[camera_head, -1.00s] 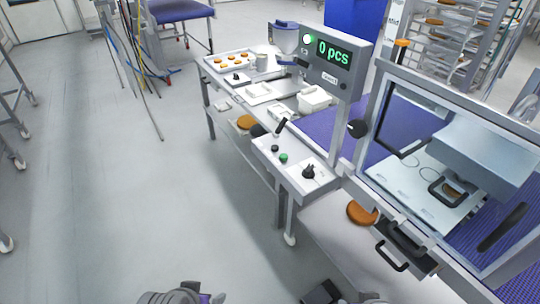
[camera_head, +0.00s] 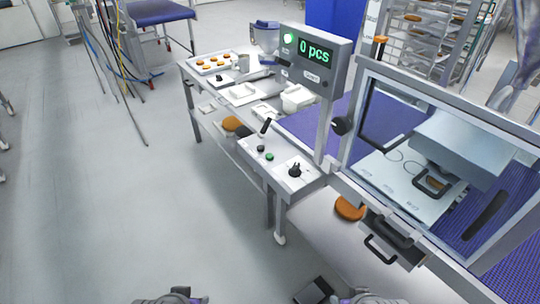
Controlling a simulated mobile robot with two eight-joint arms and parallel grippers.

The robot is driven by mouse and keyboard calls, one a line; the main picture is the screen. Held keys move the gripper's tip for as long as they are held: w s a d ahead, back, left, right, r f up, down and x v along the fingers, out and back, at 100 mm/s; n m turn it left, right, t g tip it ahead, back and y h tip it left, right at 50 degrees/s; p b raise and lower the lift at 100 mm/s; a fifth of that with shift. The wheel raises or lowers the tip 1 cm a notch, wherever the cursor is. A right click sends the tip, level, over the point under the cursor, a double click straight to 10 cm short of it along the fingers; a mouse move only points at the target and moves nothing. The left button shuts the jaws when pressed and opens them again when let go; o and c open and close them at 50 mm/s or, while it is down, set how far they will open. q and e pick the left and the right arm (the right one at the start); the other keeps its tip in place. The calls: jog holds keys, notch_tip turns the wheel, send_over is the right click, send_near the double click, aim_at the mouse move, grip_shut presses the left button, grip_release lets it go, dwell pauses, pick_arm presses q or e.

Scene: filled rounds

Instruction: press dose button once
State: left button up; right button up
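A small control panel (camera_head: 277,170) sits at the front right end of the long table. It carries a green button (camera_head: 269,157), a black button (camera_head: 260,149), a black lever (camera_head: 265,126) and a black knob (camera_head: 294,169). No readable label shows which is the dose button. A display (camera_head: 317,51) above reads "0 pcs" beside a lit green lamp (camera_head: 288,38). My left gripper (camera_head: 178,298) and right gripper (camera_head: 364,298) show only in part at the bottom edge, well short of the panel. Their fingers are hidden.
A dosing hopper (camera_head: 266,36) stands left of the display. A tray with round orange pieces (camera_head: 212,63) lies on the table's far end. A glazed machine guard (camera_head: 440,160) stands at right, with a black-handled drawer (camera_head: 391,240) below.

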pick_arm(q)
grip_shut()
dwell(1.3)
